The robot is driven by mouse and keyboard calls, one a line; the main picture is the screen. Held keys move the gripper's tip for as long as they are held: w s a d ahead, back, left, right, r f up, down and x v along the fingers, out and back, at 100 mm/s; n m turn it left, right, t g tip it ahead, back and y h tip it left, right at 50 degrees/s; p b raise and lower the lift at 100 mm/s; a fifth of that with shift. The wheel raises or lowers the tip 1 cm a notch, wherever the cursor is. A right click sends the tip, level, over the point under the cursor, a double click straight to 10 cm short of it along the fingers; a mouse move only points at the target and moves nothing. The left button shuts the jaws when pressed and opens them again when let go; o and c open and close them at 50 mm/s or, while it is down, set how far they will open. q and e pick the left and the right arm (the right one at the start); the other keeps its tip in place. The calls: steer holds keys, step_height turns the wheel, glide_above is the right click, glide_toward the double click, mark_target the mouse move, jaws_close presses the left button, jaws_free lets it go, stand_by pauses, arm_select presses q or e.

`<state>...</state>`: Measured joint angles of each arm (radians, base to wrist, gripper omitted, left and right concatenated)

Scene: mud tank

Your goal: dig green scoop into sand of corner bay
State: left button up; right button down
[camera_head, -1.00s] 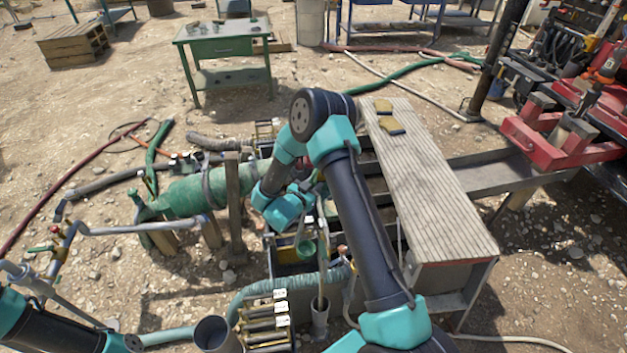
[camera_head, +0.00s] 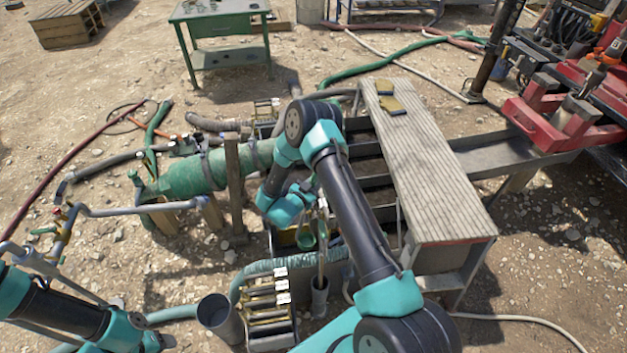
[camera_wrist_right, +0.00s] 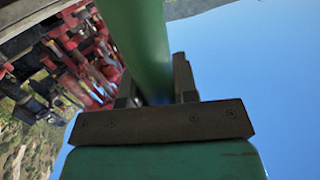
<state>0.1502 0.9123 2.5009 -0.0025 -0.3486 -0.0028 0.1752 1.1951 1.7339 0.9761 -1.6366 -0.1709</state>
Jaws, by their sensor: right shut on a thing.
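My right gripper (camera_wrist_right: 157,92) is shut on the green handle of the scoop (camera_wrist_right: 140,35), which fills the space between the jaws in the right wrist view. In the head view the green scoop's cup (camera_head: 306,238) shows below my teal right wrist, over the near left corner of the mud tank. The tank's dark dividers (camera_head: 372,182) show behind my arm. The sand in the corner bay is hidden or too dark to make out, so I cannot tell whether the cup touches it.
A ridged plank (camera_head: 425,165) with yellow gloves (camera_head: 390,104) covers the tank's right side. A green pump cylinder (camera_head: 190,175) lies to the left. A grey cup (camera_head: 218,318) and a rack of brass-coloured tubes (camera_head: 268,312) stand in front.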

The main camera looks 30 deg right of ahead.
step_height(320, 180, down, 19)
steer(key=shift+w+a, duration=1.15)
steer(key=shift+a, duration=1.65)
steer(key=s+d, duration=0.2)
steer(key=d, duration=0.3)
step_height(320, 180, up, 43)
steer(key=a, duration=0.2)
steer(key=shift+w+r, duration=0.15)
steer(key=shift+w, duration=0.25)
stand_by(1.1)
steer(key=shift+a, duration=0.1)
stand_by(0.3)
